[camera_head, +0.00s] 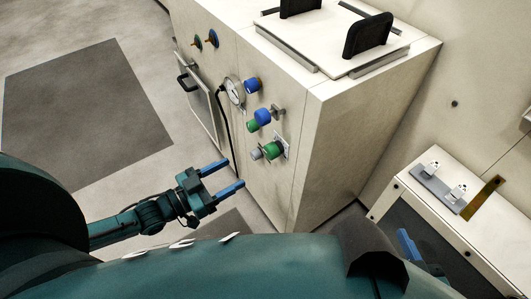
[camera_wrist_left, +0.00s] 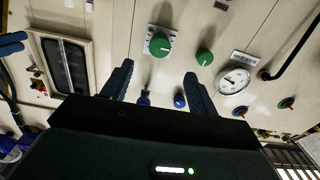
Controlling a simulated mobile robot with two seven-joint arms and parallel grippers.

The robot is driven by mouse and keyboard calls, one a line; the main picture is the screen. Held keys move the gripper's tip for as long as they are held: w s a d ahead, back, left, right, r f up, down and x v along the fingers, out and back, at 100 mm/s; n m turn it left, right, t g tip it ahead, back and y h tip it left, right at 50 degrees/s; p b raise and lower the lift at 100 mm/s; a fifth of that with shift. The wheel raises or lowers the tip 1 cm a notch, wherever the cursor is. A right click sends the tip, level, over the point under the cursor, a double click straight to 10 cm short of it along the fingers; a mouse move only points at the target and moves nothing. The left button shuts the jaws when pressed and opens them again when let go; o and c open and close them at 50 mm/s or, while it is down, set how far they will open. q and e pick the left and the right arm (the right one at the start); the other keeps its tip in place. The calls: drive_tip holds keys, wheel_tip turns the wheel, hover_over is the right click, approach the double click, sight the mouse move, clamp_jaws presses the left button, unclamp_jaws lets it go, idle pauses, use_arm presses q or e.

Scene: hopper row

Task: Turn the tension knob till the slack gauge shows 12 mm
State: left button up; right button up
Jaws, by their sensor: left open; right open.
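A round white dial gauge (camera_head: 234,91) is on the cabinet front; it also shows in the left wrist view (camera_wrist_left: 235,80), its reading too small to make out. A green knob on a pale square plate (camera_head: 272,150) sits lowest on the front; a green knob on such a plate (camera_wrist_left: 160,42) shows in the left wrist view. Other blue (camera_head: 252,85) and green knobs sit nearby. I cannot tell which is the tension knob. My left gripper (camera_head: 234,174) is open and empty, apart from the knobs. My right gripper (camera_head: 408,246) is partly hidden at lower right.
A low white bench (camera_head: 400,180) with small metal fittings stands at right. Floor left of the cabinet is clear.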

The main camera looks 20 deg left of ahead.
sight(267, 154)
use_arm(q)
drive_tip(key=b+x, duration=0.1)
drive_tip(key=x, duration=1)
drive_tip(key=shift+w+d, duration=0.1)
drive_tip(key=shift+d, duration=0.05)
use_arm(e)
drive_tip(key=shift+w+a+f+n, duration=0.15)
drive_tip(key=shift+a+f+n, duration=0.1)
drive_tip(key=shift+f, duration=0.35)
drive_tip(key=shift+w+a+f+n, duration=0.1)
drive_tip(key=shift+a+f+n, duration=0.1)
drive_tip(key=shift+f, duration=0.35)
use_arm(q)
drive_tip(key=shift+c, duration=0.2)
drive_tip(key=c, duration=1)
drive_tip(key=shift+o, duration=0.2)
use_arm(e)
drive_tip(key=shift+r, duration=0.1)
